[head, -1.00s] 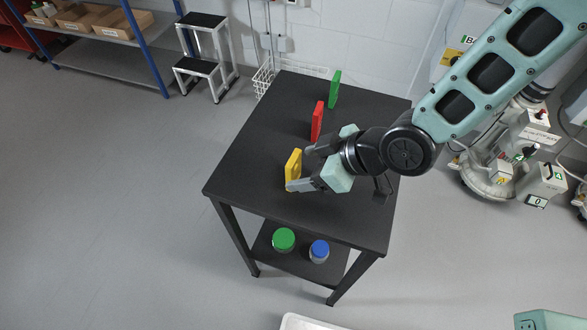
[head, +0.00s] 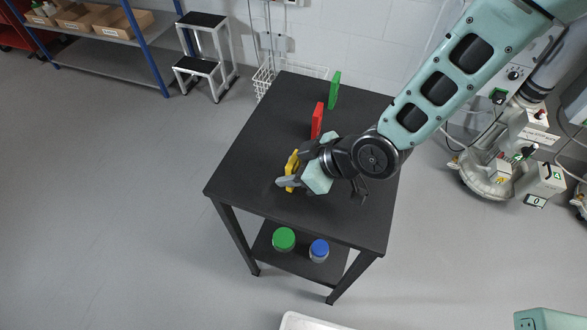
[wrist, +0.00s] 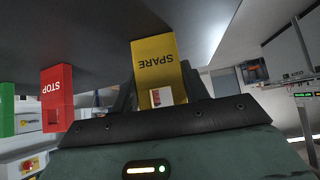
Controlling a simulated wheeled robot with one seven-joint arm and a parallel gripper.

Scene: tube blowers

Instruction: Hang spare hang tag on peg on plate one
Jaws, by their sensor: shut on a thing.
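The yellow spare hang tag (head: 291,171) stands upright near the left front part of the black table. It reads SPARE in the wrist view (wrist: 156,66), where the lettering is upside down and a hole shows near its end. My gripper (head: 291,168) reaches it from the right and is shut on it, with one finger on the near side. The other finger is mostly hidden. The peg and plate one are not identifiable in these views.
A red tag (head: 317,120) marked STOP and a green tag (head: 334,90) stand farther back on the black table (head: 252,150). Two jars with green (head: 284,239) and blue (head: 319,247) lids sit on its lower shelf. Labelled machines (head: 500,175) stand at the right.

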